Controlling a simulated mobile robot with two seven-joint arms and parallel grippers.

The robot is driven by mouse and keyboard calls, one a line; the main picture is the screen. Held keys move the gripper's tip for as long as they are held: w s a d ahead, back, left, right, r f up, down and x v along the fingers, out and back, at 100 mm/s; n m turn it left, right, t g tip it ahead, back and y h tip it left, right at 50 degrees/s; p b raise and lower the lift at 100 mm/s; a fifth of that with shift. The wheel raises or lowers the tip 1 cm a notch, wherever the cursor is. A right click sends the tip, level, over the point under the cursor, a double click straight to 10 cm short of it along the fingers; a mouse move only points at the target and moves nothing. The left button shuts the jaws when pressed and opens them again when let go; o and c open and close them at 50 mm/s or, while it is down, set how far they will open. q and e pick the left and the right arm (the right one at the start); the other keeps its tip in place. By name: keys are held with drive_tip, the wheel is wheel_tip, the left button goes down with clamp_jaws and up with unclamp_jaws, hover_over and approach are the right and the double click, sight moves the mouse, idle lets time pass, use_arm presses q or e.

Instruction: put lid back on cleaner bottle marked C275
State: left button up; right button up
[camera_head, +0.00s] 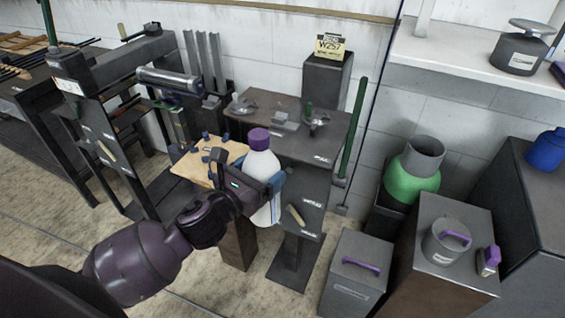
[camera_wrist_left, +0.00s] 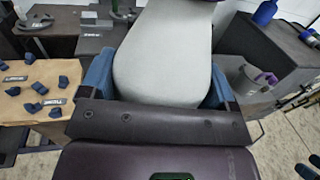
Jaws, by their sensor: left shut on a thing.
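My left gripper (camera_head: 272,180) is shut around the body of a white bottle (camera_head: 262,165) and holds it upright, in front of the dark table. A purple lid (camera_head: 258,138) sits on top of the bottle's neck. In the left wrist view the pale bottle (camera_wrist_left: 165,55) fills the space between the blue fingers, and its top is cut off by the frame. I cannot read a C275 mark on it.
A wooden board (camera_head: 197,163) with several small blue pieces lies left of the bottle. Behind is a dark table (camera_head: 290,140) with metal parts. A sign reading W257 (camera_head: 330,45) stands on a pillar. A green container (camera_head: 410,180) and grey boxes with purple handles stand right.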

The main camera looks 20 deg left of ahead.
use_arm(q)
drive_tip(key=shift+s+a+f+n+y, duration=0.4)
drive_tip(key=shift+a+f+n+y, duration=0.25)
drive_tip(key=shift+y, duration=0.45)
drive_tip(key=shift+s+d+r+n+t+y, duration=0.15)
drive_tip(key=shift+d+n+y, duration=0.25)
drive_tip(key=shift+d+y, duration=0.25)
drive_tip(key=shift+d+f+n+t+y, duration=0.15)
drive_tip(key=shift+d+n+y, duration=0.25)
drive_tip(key=shift+d, duration=0.45)
drive_tip(key=shift+r, duration=0.1)
